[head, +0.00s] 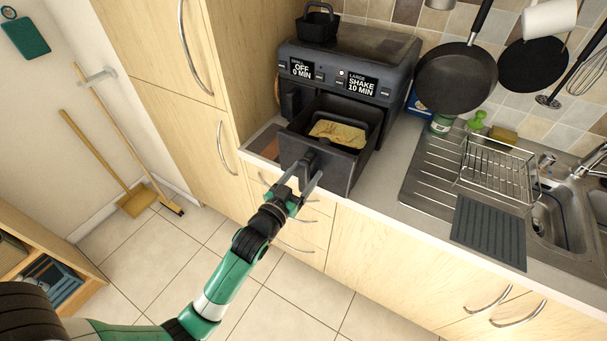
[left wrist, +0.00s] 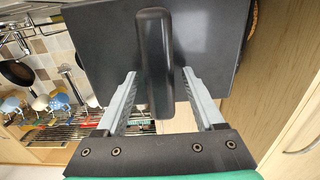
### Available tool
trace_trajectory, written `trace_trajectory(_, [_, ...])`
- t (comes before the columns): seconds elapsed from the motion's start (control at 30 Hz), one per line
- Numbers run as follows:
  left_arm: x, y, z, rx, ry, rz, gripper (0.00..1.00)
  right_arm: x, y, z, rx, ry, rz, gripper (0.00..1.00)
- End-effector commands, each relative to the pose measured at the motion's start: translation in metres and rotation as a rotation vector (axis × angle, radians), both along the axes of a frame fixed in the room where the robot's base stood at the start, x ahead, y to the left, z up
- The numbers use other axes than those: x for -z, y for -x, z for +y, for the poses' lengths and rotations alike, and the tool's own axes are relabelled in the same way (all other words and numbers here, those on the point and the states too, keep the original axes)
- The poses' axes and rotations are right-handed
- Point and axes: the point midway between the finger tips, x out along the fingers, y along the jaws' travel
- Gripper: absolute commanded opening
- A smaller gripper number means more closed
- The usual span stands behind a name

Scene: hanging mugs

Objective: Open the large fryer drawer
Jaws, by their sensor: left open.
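The black fryer (head: 345,75) stands on the counter, with displays reading "OFF 0 MIN" on the left and "LARGE SHAKE 10 MIN" on the right. Its large drawer (head: 340,170) is pulled out towards the front, and yellowish food (head: 338,133) shows inside. The drawer's dark handle (left wrist: 154,65) points towards my left gripper. My left gripper (head: 298,187) is open at the drawer front, with its fingers (left wrist: 158,95) on either side of the handle and gaps showing between. My right gripper is not in view.
A small black basket (head: 318,24) sits on top of the fryer. A draining board (head: 440,172) with a wire rack (head: 497,170) lies to the right. Pans (head: 456,78) hang on the tiled wall. A tall wooden cabinet (head: 185,100) stands close on the left.

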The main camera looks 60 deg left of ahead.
Motion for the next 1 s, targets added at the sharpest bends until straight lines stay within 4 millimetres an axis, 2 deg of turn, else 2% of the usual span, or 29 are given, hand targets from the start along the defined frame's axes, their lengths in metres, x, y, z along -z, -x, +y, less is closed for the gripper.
trace_trajectory(0.17, [0.002,0.011,-0.006,0.000,0.001,0.002,0.70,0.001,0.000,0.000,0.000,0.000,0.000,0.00])
trace_trajectory(0.5, [0.002,0.077,-0.045,0.001,0.001,0.001,0.70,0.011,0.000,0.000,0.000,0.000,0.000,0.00])
trace_trajectory(0.6, [0.002,0.091,-0.053,0.002,0.001,0.001,0.70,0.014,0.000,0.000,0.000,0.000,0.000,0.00])
trace_trajectory(0.73, [0.001,0.100,-0.058,0.000,0.000,0.001,0.70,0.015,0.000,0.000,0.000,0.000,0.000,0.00])
trace_trajectory(1.0, [0.000,0.101,-0.058,0.000,0.000,0.000,0.70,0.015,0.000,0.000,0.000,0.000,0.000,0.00])
